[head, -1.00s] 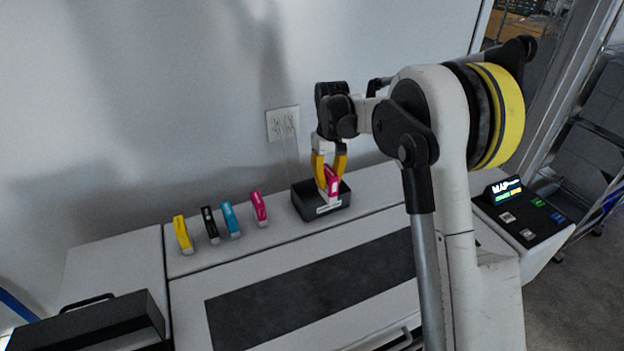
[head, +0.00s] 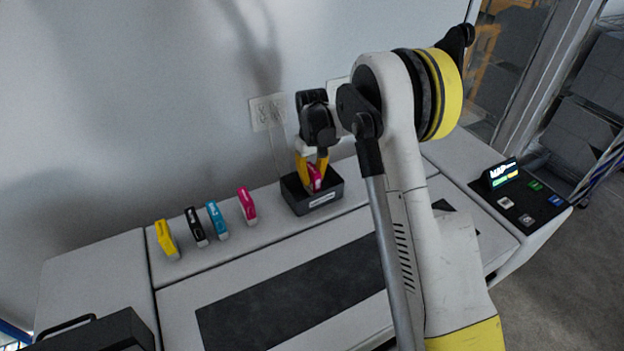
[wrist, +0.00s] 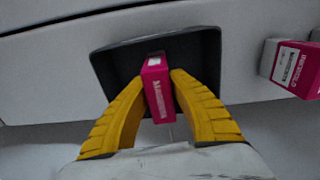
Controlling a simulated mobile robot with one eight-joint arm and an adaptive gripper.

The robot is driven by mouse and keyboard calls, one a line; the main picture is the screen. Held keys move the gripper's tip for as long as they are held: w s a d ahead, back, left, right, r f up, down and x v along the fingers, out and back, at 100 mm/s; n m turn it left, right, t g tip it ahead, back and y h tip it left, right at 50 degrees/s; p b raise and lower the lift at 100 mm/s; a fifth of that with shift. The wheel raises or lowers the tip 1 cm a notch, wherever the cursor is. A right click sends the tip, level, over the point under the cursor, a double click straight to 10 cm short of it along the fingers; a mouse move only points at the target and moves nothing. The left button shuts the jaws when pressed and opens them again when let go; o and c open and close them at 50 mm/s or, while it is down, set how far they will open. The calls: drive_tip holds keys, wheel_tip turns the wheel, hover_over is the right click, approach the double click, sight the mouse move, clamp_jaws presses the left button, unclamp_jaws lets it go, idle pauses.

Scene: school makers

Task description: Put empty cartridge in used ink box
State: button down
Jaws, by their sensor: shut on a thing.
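My gripper (head: 313,166) is shut on a magenta cartridge (head: 315,178). The cartridge also shows between the yellow fingers in the wrist view (wrist: 158,88), with a white label at its end. A dark open box (head: 326,200) with a pale label on its front stands on the white machine's top. The held cartridge is at the box's opening, with its lower part inside the box outline. The box rim hides its lower end in the head view, and I cannot tell whether it touches the bottom.
Yellow (head: 166,240), black (head: 196,228), cyan (head: 216,220) and another magenta cartridge (head: 246,206) stand in a row left of the box. A wall outlet (head: 267,112) is behind. A control panel (head: 520,196) is at the right.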

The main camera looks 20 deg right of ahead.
drive_tip(key=shift+f, duration=0.45)
drive_tip(key=shift+f, duration=0.15)
drive_tip(key=c, duration=1.3)
unclamp_jaws()
